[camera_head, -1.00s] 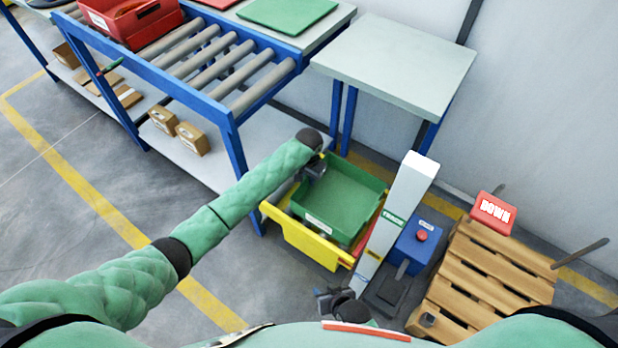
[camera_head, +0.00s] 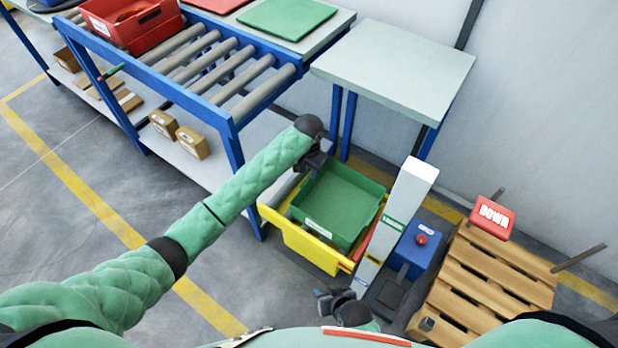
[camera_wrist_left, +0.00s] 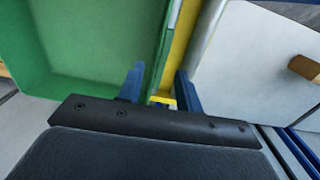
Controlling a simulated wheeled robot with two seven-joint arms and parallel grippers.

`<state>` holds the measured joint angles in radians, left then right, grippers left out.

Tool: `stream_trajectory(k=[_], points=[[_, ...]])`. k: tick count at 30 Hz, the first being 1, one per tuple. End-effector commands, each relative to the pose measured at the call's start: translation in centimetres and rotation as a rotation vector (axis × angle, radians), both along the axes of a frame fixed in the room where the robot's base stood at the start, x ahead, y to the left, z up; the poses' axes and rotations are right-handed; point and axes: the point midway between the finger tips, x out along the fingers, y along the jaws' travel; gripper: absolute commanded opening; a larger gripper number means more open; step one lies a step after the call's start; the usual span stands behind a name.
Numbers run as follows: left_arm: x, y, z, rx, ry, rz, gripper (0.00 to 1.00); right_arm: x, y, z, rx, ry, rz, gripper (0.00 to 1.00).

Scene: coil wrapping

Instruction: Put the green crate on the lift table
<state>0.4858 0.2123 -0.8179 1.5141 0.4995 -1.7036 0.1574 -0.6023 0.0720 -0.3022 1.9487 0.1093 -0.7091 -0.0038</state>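The green crate (camera_head: 343,207) is open-topped and looks empty. It sits tilted in view within a yellow, box-like holder (camera_head: 311,251) beside a white column (camera_head: 394,215); I cannot tell whether this is the lift table. My left gripper (camera_head: 311,171) is at the crate's far-left corner. In the left wrist view its two blue fingers (camera_wrist_left: 160,88) are apart, near the rim of the green crate (camera_wrist_left: 90,45); firm contact does not show. My right gripper (camera_head: 322,297) is low at the front, left of the column's foot, with nothing visible in it; its fingers are too small to judge.
A blue box with a red button (camera_head: 421,240) stands right of the column. A wooden pallet (camera_head: 480,285) with a red "DOWN" sign (camera_head: 492,217) is further right. A roller conveyor (camera_head: 215,75) and a grey-topped table (camera_head: 395,65) stand behind. Floor at left is clear.

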Motion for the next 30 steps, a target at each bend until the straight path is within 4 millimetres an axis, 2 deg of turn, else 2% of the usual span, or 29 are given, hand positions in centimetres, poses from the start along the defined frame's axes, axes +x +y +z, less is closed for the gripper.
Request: stream_trajectory(k=[3,10,30], points=[[0.0,0.0,2.1,0.0,-0.001,0.0,0.35,0.1,0.0,0.3,-0.001,0.003,0.001,0.36],[0.0,0.0,4.3,0.0,0.0,0.0,0.35,0.0,0.0,0.5,-0.003,0.012,0.004,0.36],[0.0,0.0,4.7,0.0,0.0,-0.008,0.35,0.0,-0.1,0.4,-0.004,0.012,0.004,0.36]])
